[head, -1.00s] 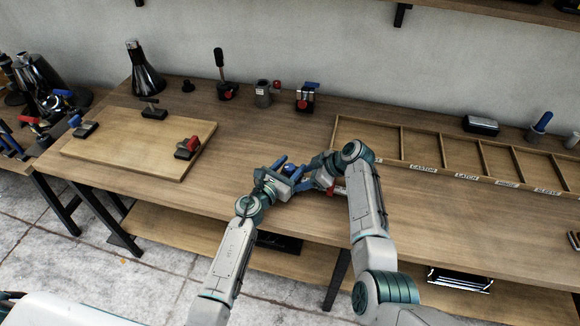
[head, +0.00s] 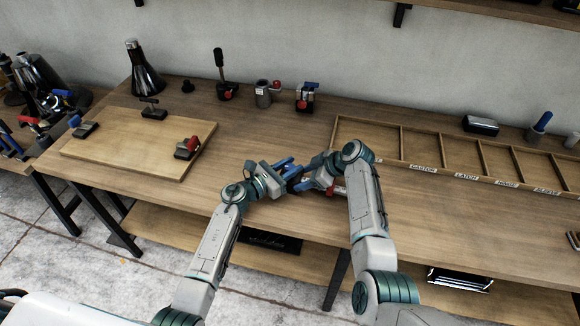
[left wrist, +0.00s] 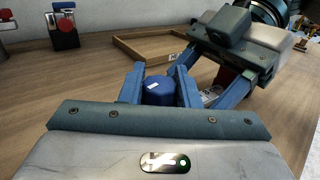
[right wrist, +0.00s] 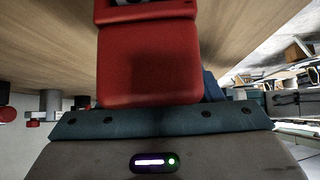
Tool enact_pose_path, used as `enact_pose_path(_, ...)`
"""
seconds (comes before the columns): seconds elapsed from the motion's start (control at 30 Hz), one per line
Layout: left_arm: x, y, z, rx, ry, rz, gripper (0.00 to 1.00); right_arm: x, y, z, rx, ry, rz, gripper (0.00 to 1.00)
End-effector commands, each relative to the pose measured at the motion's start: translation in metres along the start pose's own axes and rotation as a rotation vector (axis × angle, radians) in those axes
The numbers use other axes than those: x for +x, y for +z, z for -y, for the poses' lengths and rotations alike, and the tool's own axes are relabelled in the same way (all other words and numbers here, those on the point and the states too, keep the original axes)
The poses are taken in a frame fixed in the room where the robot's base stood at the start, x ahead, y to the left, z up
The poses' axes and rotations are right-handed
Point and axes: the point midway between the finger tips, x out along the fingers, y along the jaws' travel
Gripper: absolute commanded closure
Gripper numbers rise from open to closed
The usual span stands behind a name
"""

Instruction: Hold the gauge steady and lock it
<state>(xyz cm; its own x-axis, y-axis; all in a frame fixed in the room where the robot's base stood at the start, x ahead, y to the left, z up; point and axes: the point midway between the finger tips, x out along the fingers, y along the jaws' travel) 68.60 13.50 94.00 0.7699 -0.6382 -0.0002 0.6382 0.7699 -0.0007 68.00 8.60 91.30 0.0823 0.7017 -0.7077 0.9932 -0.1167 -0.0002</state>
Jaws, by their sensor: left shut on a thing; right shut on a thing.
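My left gripper (head: 291,169) and right gripper (head: 318,188) meet above the front of the bench. In the left wrist view, a round blue knob (left wrist: 160,90) with a small white mark sits between the two blue fingers of my left gripper (left wrist: 160,76), which are shut on it. My right gripper (left wrist: 232,90) is just to the right there. In the right wrist view, a smooth red block-like part (right wrist: 148,62) fills the space in front of my right gripper, hiding most of its fingers. Whether the knob and red part belong to one gauge is hidden by the grippers.
A wooden board (head: 130,148) with several clamps lies at left. A divided, labelled tray (head: 432,146) lies close to the right arm. A black lever tool (head: 225,85), a grey cylinder (head: 263,93) and a red-and-blue device (head: 306,97) stand along the back. The centre is clear.

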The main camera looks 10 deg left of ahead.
Motion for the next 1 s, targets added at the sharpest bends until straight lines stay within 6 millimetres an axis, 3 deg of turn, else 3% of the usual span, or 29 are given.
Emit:
enact_pose_path(0.4, -0.0001, -0.0002, -0.0012, 0.001, -0.199, -0.001, 0.94, -0.0001, -0.0015, 0.0005, -0.002, -0.002, -0.002, 0.85)
enact_pose_path(0.93, -0.0009, -0.0009, -0.0009, 0.000, -0.227, -0.002, 0.94, -0.0001, -0.0014, 0.0005, -0.001, -0.003, -0.003, 0.85)
enact_pose_path(0.97, -0.0010, -0.0009, -0.0010, 0.000, -0.227, -0.002, 0.67, -0.0001, -0.0014, 0.0005, -0.001, -0.003, -0.003, 0.85)
enact_pose_path(1.0, -0.0009, -0.0008, -0.0010, 0.000, -0.227, -0.002, 0.59, -0.0001, -0.0014, 0.0005, -0.001, -0.002, -0.003, 0.85)
